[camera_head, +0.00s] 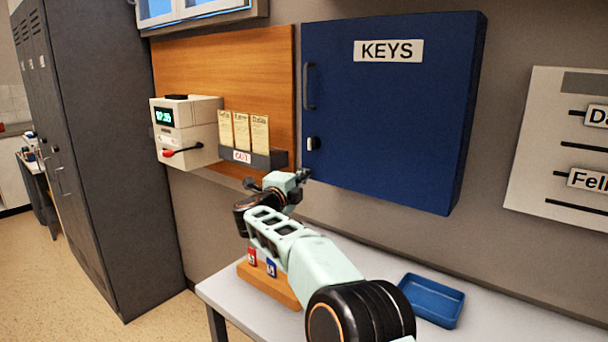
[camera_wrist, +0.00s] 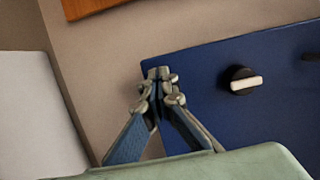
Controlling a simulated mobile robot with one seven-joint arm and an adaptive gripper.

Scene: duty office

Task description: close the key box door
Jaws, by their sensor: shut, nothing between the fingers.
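The blue key box door (camera_head: 400,120) hangs on the wall under a KEYS label (camera_head: 388,51). It appears to lie flat against its box, with no gap that I can see. A dark bar handle (camera_head: 309,86) and a small knob with a white lever (camera_head: 313,143) are on its left side. The knob (camera_wrist: 245,82) shows larger in the wrist view, right of my gripper (camera_wrist: 160,76). My gripper is shut and empty by the door's lower left corner (camera_wrist: 165,70); I cannot tell whether it touches. It also shows in the head view (camera_head: 303,175).
A wooden board (camera_head: 225,75) with a clock unit (camera_head: 186,130) and card rack (camera_head: 265,158) is left of the door. Below is a table (camera_head: 375,262) with a blue tray (camera_head: 432,299) and wooden block (camera_head: 268,284). A grey locker (camera_head: 115,150) stands left.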

